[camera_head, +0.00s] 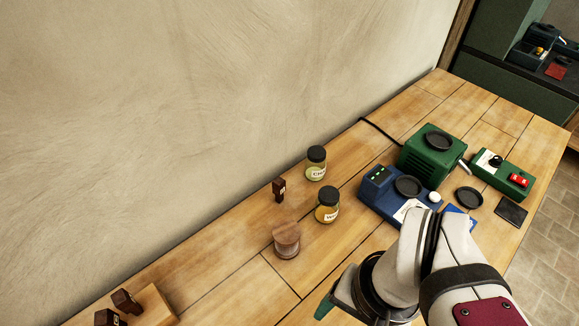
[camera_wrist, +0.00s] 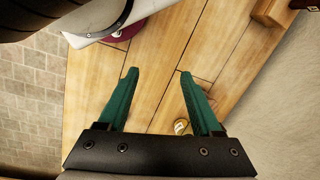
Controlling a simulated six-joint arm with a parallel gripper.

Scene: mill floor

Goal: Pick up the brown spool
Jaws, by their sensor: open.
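The brown spool (camera_head: 286,241) stands on the wooden bench in the head view, left of the jar with the orange-yellow contents. My gripper shows in the head view as one green finger (camera_head: 326,303) low in the picture, to the right of and nearer than the spool, and apart from it. In the wrist view my gripper (camera_wrist: 157,76) has its two green fingers spread, with only bare bench planks between the tips.
Two dark-lidded jars (camera_head: 327,206) (camera_head: 316,164) and a small dark brown block (camera_head: 279,190) stand behind the spool. A blue device (camera_head: 378,190) and a green device (camera_head: 424,155) stand to the right. A wooden block (camera_head: 158,305) sits front left. The bench around the spool is clear.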

